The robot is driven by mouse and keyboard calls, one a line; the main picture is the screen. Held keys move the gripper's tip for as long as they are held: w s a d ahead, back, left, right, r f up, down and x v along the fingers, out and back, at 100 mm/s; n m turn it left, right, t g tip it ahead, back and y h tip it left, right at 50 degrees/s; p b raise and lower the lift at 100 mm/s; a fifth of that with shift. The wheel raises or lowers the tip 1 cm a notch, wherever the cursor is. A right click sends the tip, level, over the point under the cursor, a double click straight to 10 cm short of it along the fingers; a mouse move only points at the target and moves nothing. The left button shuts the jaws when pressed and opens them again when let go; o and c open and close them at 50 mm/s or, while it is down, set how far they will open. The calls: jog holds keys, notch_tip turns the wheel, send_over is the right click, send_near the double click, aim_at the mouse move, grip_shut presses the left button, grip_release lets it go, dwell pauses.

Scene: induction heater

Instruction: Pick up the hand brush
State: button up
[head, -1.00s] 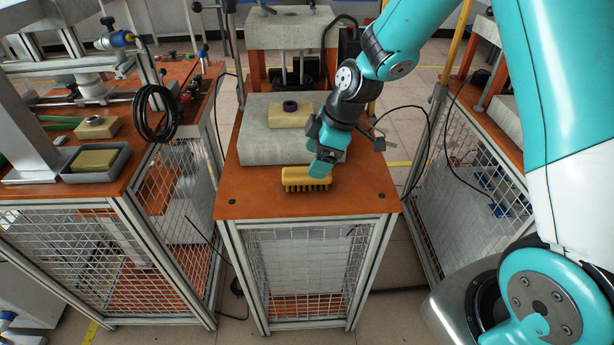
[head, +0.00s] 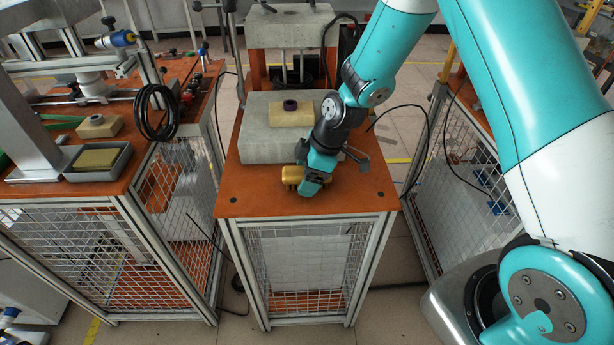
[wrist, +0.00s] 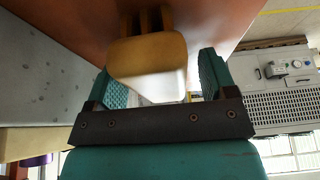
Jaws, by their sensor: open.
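The hand brush (head: 291,176) is a yellow block with bristles. It lies near the front of the orange table top, just in front of the grey block. My gripper (head: 311,187) is low in front of it in the head view and hides its middle and right part. In the wrist view the brush's yellow body (wrist: 147,58) shows end-on, with its bristles toward the orange surface. My gripper's two teal fingers (wrist: 161,80) are apart, one on either side of the brush. I cannot tell whether either finger touches it.
The grey block (head: 262,146) stands close behind the brush and carries a beige block (head: 291,114) with a dark ring. The orange table top (head: 245,196) is clear to the left and right front. A side table holds a grey tray (head: 119,169).

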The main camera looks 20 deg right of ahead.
jog(key=shift+f, duration=0.2)
jog(key=shift+c, duration=0.3)
jog(key=c, duration=1)
jog(key=shift+o, duration=0.2)
notch_tip(320, 180, up, 21)
jog(key=shift+f+b, duration=0.2)
jog(key=shift+b, duration=0.2)
